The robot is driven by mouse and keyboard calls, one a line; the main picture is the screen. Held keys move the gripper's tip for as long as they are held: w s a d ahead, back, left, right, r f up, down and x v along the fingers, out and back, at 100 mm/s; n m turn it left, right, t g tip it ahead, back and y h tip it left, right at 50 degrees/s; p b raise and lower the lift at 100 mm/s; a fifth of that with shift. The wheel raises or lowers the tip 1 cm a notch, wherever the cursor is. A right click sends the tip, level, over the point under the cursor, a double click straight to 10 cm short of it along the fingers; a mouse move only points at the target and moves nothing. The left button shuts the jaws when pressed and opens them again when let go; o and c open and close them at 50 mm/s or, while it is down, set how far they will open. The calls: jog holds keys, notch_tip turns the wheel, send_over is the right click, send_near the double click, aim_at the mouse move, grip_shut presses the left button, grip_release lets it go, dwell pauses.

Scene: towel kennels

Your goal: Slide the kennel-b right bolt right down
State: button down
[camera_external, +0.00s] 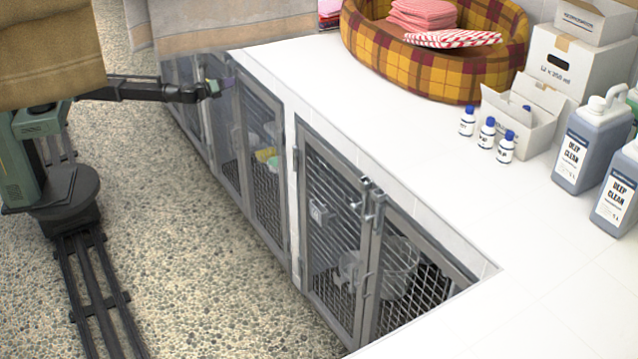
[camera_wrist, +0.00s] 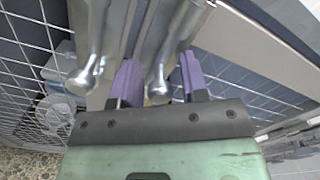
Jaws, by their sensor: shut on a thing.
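Two metal bolts with rounded knob ends sit side by side in the wrist view. My gripper (camera_wrist: 158,80) has its purple fingers on either side of the right-hand bolt (camera_wrist: 160,62) and is shut on it. The other bolt (camera_wrist: 88,55) lies just left of the left finger, outside the grip. In the external view my gripper (camera_external: 225,84) is at the top of the far kennel doors, by the counter edge. There the bolt in the grip is too small to tell. No kennel label for these doors is readable.
A wire mesh door (camera_wrist: 30,75) lies left of the bolts in the wrist view. In the external view, nearer kennel doors (camera_external: 372,240) have their own latch hardware. A plaid pet bed (camera_external: 425,75) and bottles stand on the white counter (camera_external: 400,135).

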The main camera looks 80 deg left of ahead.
jog(key=shift+f, duration=0.8)
jog(key=c, duration=1.1)
grip_release()
jog(key=shift+o, duration=0.5)
jog(key=shift+w+a+f, duration=0.1)
jog(key=shift+w+a, duration=0.05)
jog(key=v, duration=1.1)
